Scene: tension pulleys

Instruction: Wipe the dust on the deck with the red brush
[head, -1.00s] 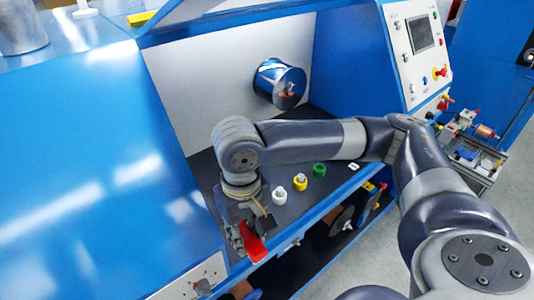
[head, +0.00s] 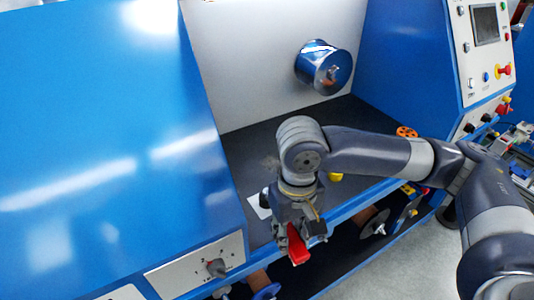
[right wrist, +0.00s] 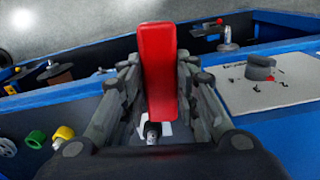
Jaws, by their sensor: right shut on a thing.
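The red brush (head: 298,244) is held by my right gripper (head: 300,230) at the front edge of the machine's dark deck (head: 346,112), its red part hanging at or just past the blue front rail. In the right wrist view the brush (right wrist: 158,65) stands between the two fingers, which are closed on it. I cannot tell whether it touches anything below. A faint greyish patch (head: 270,160), which looks like dust, lies on the deck left of my right arm. My arm hides part of the deck. My left gripper is not in view.
A shiny cylinder (head: 323,67) sticks out of the back wall. A yellow pulley (head: 335,177) shows behind my arm; green (right wrist: 36,138) and yellow ones show in the wrist view. A knob panel (head: 203,268) is at the front left.

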